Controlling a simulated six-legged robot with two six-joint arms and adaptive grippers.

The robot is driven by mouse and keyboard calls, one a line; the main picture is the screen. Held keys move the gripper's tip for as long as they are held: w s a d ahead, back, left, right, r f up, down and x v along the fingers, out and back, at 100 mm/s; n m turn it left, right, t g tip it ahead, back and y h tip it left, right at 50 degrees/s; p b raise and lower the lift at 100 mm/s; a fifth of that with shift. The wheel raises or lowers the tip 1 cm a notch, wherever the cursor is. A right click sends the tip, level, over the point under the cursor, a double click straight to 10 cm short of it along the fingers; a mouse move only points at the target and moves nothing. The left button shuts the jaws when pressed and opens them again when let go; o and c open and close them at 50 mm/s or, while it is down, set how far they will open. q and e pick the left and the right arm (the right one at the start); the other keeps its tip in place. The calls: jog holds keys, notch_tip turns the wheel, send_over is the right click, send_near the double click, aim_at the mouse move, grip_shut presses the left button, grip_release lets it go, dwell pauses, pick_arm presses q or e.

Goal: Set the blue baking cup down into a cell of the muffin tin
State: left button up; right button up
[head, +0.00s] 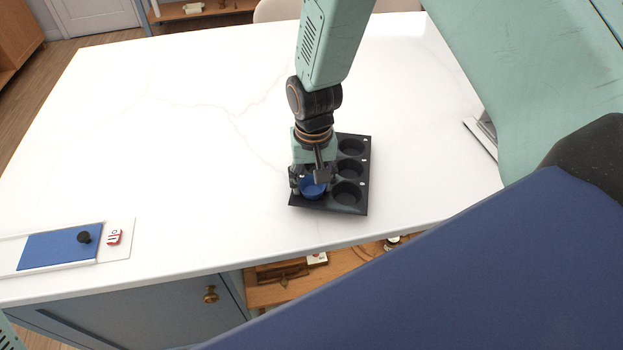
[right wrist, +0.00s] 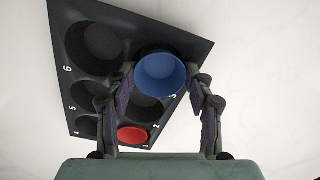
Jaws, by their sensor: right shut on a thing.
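The dark muffin tin (head: 361,208) lies on the white counter and has two rows of round cells with white numbers beside them. My right gripper (head: 309,178) is shut on the blue baking cup (head: 313,188), over the near-left cell. In the right wrist view the blue cup (right wrist: 160,74) sits upright between the fingers (right wrist: 160,78) and covers most of that end cell. I cannot tell whether its base is inside the cell or just above it. A red cup (right wrist: 132,134) sits in the cell at the opposite end of the same row. My left gripper is out of view.
A white board with a blue panel (head: 55,248) and black knob (head: 84,237) lies at the counter's left front. A grey object (head: 486,129) stands at the right edge. Open shelving (head: 290,290) shows below the front edge.

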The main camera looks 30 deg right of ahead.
jog(key=shift+s+f, duration=0.35)
jog(key=shift+s, duration=0.1)
jog(key=o, duration=0.7)
jog(key=shift+c, duration=0.2)
jog(key=o, duration=0.4)
jog(key=shift+w+d+f, duration=0.15)
jog(key=shift+w+d, duration=0.1)
jog(key=shift+a, duration=0.1)
jog(key=shift+r, duration=0.25)
jog(key=shift+r, duration=0.2)
notch_tip(320, 180, up, 11)
jog(key=shift+r, duration=0.2)
